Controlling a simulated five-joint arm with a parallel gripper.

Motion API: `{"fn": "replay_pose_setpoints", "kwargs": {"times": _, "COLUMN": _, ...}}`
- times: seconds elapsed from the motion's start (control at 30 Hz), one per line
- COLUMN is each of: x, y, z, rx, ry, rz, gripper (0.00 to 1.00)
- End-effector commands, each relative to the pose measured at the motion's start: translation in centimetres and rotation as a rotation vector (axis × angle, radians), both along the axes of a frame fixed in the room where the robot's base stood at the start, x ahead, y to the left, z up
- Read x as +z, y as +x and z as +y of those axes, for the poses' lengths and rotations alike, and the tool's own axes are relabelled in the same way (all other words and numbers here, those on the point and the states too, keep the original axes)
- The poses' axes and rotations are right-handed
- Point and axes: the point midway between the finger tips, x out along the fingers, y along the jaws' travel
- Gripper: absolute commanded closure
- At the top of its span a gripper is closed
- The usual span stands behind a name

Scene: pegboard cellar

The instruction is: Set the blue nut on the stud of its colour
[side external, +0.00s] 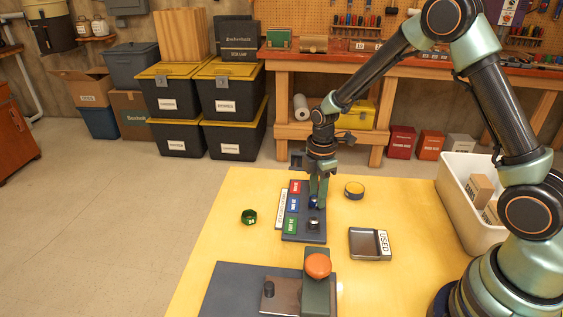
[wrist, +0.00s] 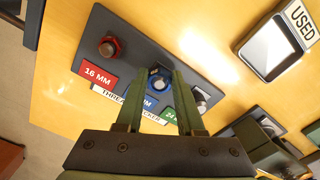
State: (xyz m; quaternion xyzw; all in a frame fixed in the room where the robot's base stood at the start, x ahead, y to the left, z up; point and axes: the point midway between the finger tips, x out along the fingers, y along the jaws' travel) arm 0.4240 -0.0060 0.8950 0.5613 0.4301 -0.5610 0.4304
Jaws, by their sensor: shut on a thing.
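The blue nut (wrist: 158,84) is between the fingertips of my gripper (wrist: 160,74), which is shut on it. It is at the stud beside the blue label, with a grey stud tip seeming to show in its opening; I cannot tell whether it is fully seated. The side view shows my gripper (side external: 317,198) pointing down over the dark stud plate (side external: 290,238), with the blue nut (side external: 313,204) low between the fingers. The plate has red, blue and green labels. A red nut (wrist: 109,47) is at the stud beside the red 16 MM label. The green-label stud (wrist: 201,98) looks bare.
A green nut (side external: 249,217) lies on the yellow table left of the plate. A yellow-topped round tin (side external: 354,190) and a USED tray (side external: 370,244) are to the right. A fixture with an orange knob (side external: 318,265) stands in front. A white bin (side external: 465,215) is far right.

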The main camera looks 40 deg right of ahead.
Motion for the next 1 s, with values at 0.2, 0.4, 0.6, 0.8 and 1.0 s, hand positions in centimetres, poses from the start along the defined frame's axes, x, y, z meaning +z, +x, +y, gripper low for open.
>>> {"fn": "replay_pose_setpoints", "kwargs": {"times": 0.2, "x": 0.00, "y": 0.00, "z": 0.00, "rx": 0.000, "ry": 0.000, "rz": 0.000, "gripper": 1.00}}
{"fn": "replay_pose_setpoints", "kwargs": {"times": 0.4, "x": -0.26, "y": -0.01, "z": 0.00, "rx": 0.000, "ry": 0.000, "rz": 0.001, "gripper": 1.00}}
{"fn": "replay_pose_setpoints", "kwargs": {"times": 0.6, "x": -0.41, "y": -0.01, "z": 0.00, "rx": 0.000, "ry": 0.000, "rz": 0.000, "gripper": 1.00}}
{"fn": "replay_pose_setpoints", "kwargs": {"times": 0.8, "x": -0.39, "y": -0.01, "z": 0.00, "rx": 0.000, "ry": 0.000, "rz": 0.000, "gripper": 1.00}}
{"fn": "replay_pose_setpoints", "kwargs": {"times": 1.0, "x": -0.39, "y": -0.01, "z": 0.00, "rx": 0.000, "ry": 0.000, "rz": 0.000, "gripper": 0.28}}
